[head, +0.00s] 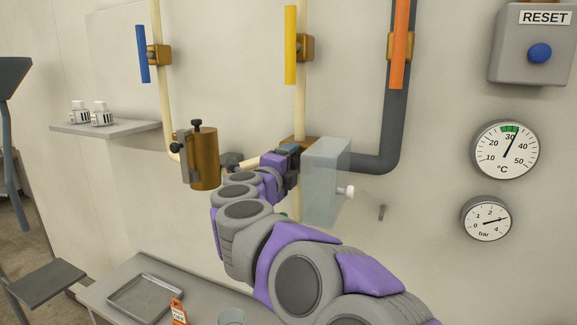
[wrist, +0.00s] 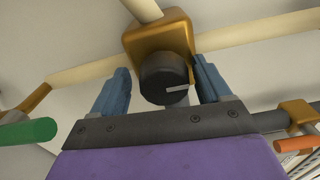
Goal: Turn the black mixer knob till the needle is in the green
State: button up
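The black mixer knob (wrist: 164,80) sits on a brass valve body (wrist: 150,38) where cream pipes meet. Its white mark points right in the wrist view. My gripper (wrist: 162,88) has its two blue fingers on either side of the knob, with a clear gap at the left and a narrow one at the right. In the head view my gripper (head: 287,152) is at the brass body on the wall, and the knob is hidden. The °C dial (head: 490,150) has a green band at the top near 30. Its needle points just past 30, close to the band's right edge.
A translucent box (head: 325,185) with a white knob stands right beside my gripper. A brass cylinder (head: 204,160) is to the left. Blue (head: 142,55), yellow (head: 290,45) and orange (head: 398,50) levers are above. A bar gauge (head: 486,228) and RESET box (head: 505,65) are at right.

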jog(key=shift+s+r, duration=0.1)
jog(key=v, duration=1.7)
jog(key=shift+a, duration=0.2)
